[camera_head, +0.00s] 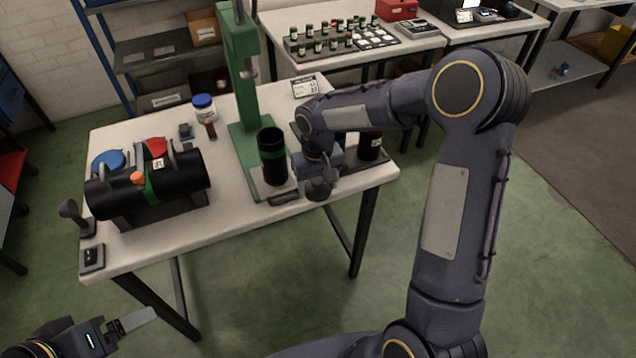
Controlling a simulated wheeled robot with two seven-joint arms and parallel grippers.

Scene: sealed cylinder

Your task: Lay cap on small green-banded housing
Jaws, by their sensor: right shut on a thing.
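The small green-banded housing (272,168) is a black upright cylinder with a green band, standing on the table by the green press. My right gripper (318,182) is just right of the housing, pointing down and shut on a small dark round thing, which appears to be the cap. The gripper's own wrist hides most of it. The held thing is beside the housing in the picture, not over its top; I cannot tell its exact height. My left gripper (128,325) is low at the bottom left, away from the table; its jaw opening is unclear.
A large black cylinder (180,184) with a green band lies in a cradle at the left. The green press (240,70) rises behind the housing. A dark jar (370,146) stands right of my gripper. A white tub (203,110) is behind. The table's front strip is fairly clear.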

